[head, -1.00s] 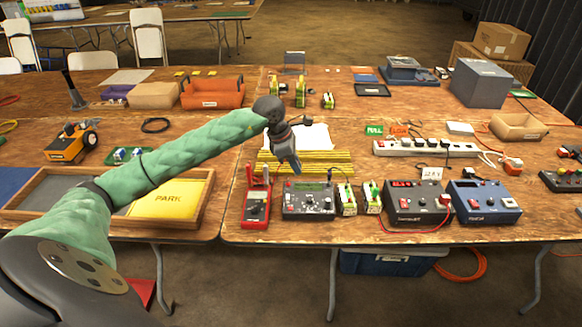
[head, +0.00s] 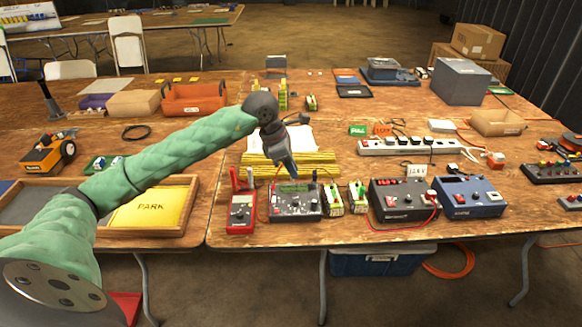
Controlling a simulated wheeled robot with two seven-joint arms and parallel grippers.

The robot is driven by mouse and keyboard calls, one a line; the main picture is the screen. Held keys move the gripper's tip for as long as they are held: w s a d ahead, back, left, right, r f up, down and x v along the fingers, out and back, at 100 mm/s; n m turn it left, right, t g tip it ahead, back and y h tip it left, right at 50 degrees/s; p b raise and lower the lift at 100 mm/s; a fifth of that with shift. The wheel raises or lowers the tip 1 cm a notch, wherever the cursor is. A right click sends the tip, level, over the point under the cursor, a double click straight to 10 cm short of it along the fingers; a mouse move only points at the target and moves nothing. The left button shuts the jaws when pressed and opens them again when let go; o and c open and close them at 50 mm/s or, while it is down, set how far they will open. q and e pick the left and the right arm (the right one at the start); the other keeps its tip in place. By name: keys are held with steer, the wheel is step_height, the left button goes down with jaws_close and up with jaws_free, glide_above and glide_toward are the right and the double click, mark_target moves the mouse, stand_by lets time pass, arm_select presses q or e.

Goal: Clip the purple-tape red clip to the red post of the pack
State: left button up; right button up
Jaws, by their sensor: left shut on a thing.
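My left gripper (head: 291,172) is over the back edge of the grey charger (head: 297,204) with a green display. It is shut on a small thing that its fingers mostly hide. A thin red lead arcs up from that charger near the fingers, so the thing may be its red clip; purple tape cannot be made out. Two small packs with green and white sides stand just right of the charger, a near one (head: 333,201) and a second (head: 357,198). Their posts are too small to tell apart. My right gripper is not in view.
A red meter (head: 241,212) stands left of the charger. A dark charger (head: 402,203) and a blue charger (head: 470,198) stand to the right. Yellow strips (head: 320,162) lie behind. A power strip (head: 410,146) is farther back. A wooden tray (head: 190,210) is at left.

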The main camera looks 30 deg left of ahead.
arm_select(q)
steer(key=shift+w+f+b, duration=0.1)
steer(key=shift+b, duration=0.45)
steer(key=w+d+m+g+y+b, duration=0.1)
steer(key=w+d+m+g+b, duration=0.7)
steer(key=m, duration=1)
steer(key=shift+w+d+f+t+b, duration=0.35)
steer(key=shift+w+f+b, duration=0.15)
steer(key=shift+f+b, duration=0.25)
steer(key=shift+w+d+f+t+b, duration=0.35)
steer(key=shift+w+f+b, duration=0.15)
steer(key=shift+f+b, duration=0.25)
steer(key=shift+w+d+f+t+b, duration=0.35)
steer(key=shift+w+f+b, duration=0.15)
steer(key=shift+f+b, duration=0.25)
steer(key=shift+f, duration=0.15)
